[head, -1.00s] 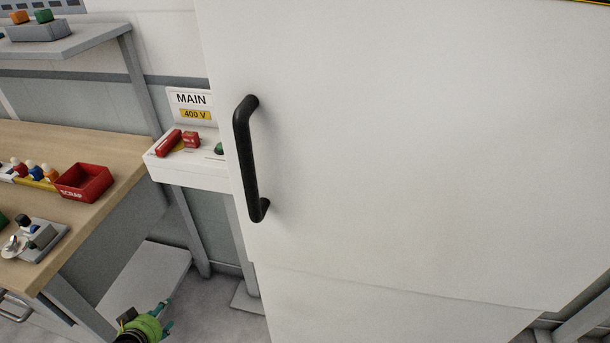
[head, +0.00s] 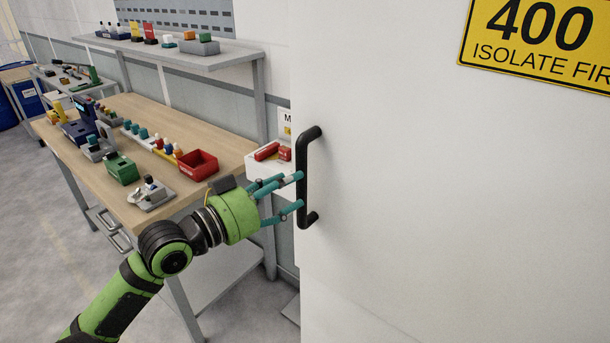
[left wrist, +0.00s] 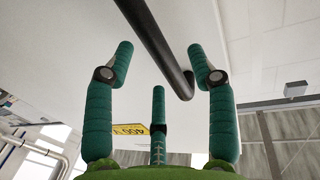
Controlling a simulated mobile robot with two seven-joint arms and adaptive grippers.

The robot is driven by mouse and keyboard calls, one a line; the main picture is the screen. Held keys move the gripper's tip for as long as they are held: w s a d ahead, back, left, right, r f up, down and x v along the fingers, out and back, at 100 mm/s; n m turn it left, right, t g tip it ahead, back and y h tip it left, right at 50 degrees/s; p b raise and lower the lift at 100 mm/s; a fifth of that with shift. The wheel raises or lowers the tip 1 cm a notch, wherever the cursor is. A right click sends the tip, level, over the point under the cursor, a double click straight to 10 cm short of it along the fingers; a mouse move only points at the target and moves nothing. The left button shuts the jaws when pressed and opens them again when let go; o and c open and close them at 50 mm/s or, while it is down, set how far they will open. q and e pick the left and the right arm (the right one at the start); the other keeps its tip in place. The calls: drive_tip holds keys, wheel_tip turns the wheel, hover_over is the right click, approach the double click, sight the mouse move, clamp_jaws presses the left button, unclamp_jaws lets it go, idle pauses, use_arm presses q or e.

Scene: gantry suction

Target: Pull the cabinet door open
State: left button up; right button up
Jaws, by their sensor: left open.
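The white cabinet door (head: 430,190) fills the right of the head view and looks shut. Its black bar handle (head: 304,180) stands upright near the door's left edge. My left gripper (head: 296,192) is open, with its teal fingers at the left side of the handle. In the left wrist view the handle (left wrist: 160,45) runs between the spread fingers, beyond their tips. I cannot tell whether any finger touches it. My right gripper is in neither view.
A wooden workbench (head: 135,205) with a red scrap bin (head: 198,165) and small parts stands left of the door. A white box with red items (head: 262,172) is behind my gripper. A yellow 400 sign (head: 540,40) is on the door. Open floor shows at lower left.

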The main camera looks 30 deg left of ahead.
sight(300, 183)
use_arm(q)
drive_tip(key=p+x, duration=0.1)
drive_tip(key=x, duration=0.2)
drive_tip(key=shift+w+d+r, duration=0.2)
drive_tip(key=shift+d, duration=0.05)
drive_tip(key=shift+w+d+f+p, duration=0.1)
drive_tip(key=shift+w+f+p, duration=0.1)
drive_tip(key=shift+w+p, duration=0.2)
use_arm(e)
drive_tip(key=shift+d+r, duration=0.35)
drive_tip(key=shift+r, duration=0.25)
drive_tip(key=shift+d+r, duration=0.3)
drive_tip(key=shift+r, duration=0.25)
use_arm(q)
clamp_jaws()
